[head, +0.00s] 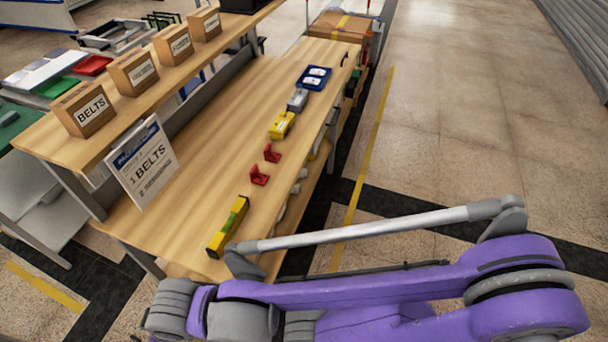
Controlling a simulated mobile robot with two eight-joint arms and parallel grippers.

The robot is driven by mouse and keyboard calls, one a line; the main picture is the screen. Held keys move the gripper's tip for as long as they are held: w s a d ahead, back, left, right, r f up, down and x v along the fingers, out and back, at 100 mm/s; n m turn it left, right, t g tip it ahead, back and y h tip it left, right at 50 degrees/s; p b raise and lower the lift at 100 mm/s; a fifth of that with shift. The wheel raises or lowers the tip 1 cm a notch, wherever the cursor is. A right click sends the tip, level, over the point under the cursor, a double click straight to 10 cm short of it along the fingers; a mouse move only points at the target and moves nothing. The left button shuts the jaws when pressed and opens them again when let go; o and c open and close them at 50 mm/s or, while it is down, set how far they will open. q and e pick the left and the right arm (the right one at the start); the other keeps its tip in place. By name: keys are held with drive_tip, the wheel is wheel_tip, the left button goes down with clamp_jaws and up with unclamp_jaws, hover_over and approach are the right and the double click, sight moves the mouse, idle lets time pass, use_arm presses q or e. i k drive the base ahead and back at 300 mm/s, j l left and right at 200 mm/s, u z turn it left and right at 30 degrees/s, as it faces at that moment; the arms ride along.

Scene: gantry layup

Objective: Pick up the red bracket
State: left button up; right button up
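Two small red brackets lie on the wooden workbench (208,170), near its right edge. The nearer red bracket (259,176) and the farther red bracket (272,153) are a short gap apart. Each looks L-shaped, with one part standing up. One of my purple arms crosses the bottom right of the head view, in front of the bench's near end. Neither of my grippers can be made out, and nothing is seen touching the brackets.
A yellow level (228,227) lies at the bench's near end. Beyond the brackets sit a yellow item (282,126), a grey item (298,100) and a blue tray (314,78).

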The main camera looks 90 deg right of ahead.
sight(256, 177)
drive_tip(key=z, duration=2.55)
drive_tip(key=i+l+u, duration=0.1)
drive_tip(key=u, duration=0.25)
drive_tip(key=l+u, duration=0.35)
drive_tip(key=i+l+u, duration=0.1)
drive_tip(key=u, duration=0.3)
drive_tip(key=l+u, duration=0.3)
drive_tip(key=l, duration=1.55)
